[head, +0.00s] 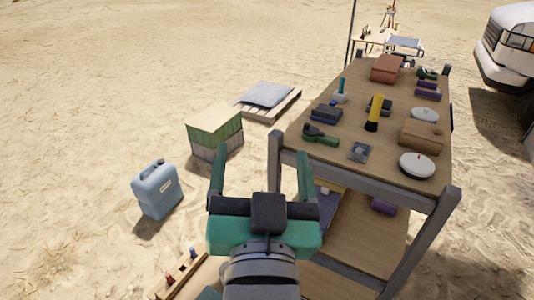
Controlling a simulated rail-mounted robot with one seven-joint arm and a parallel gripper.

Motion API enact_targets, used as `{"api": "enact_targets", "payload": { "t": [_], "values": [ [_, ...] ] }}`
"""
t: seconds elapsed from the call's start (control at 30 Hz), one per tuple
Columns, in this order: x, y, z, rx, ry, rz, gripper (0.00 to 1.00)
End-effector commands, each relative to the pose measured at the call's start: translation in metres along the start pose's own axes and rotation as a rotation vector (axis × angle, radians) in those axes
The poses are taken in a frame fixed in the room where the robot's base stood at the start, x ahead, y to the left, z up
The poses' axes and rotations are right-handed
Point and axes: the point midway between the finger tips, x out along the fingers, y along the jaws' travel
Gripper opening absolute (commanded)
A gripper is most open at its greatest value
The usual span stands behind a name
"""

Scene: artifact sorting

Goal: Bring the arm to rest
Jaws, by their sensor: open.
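My gripper (262,180) shows at the bottom middle of the head view. Its two green fingers stand wide apart and point away from me. Nothing is visible between them except sand. It is beside the left front corner of the wooden table (335,168), and its right finger overlaps the table's front post in the picture. The gap between that finger and the post cannot be told.
Tools and boxes cover the tabletop, including a yellow-and-black brush (375,112) and a white round object (417,166). A wooden crate (214,132), blue jerrycan (156,189) and pallet (285,107) stand on sand. Open sand lies left; a vehicle (508,45) stands back right.

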Motion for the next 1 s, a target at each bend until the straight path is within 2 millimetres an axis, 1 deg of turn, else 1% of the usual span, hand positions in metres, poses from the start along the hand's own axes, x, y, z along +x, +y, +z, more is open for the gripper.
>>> {"api": "enact_targets", "payload": {
  "t": [0.03, 0.1, 0.13, 0.2, 0.3, 0.57, 0.6, 0.67, 0.77, 0.8, 0.87, 0.9, 1.0],
  "values": [
    [-0.017, -0.004, -0.036, -0.046, 0.110, -0.012, 0.81],
    [-0.038, -0.009, -0.075, -0.107, 0.236, -0.019, 0.81],
    [-0.046, -0.010, -0.088, -0.127, 0.278, -0.020, 0.81],
    [-0.059, -0.013, -0.107, -0.158, 0.342, -0.020, 0.81],
    [-0.066, -0.014, -0.116, -0.175, 0.376, -0.019, 0.81],
    [-0.065, -0.014, -0.116, -0.174, 0.374, -0.019, 0.81],
    [-0.064, -0.015, -0.119, -0.173, 0.373, -0.019, 0.81],
    [-0.061, -0.017, -0.134, -0.172, 0.372, -0.020, 0.81],
    [-0.052, -0.023, -0.169, -0.167, 0.371, -0.022, 0.81],
    [-0.048, -0.026, -0.186, -0.164, 0.371, -0.023, 0.81],
    [-0.041, -0.031, -0.214, -0.159, 0.370, -0.025, 0.81],
    [-0.036, -0.034, -0.232, -0.156, 0.369, -0.026, 0.81],
    [-0.028, -0.041, -0.267, -0.150, 0.368, -0.030, 0.81]
  ]
}}
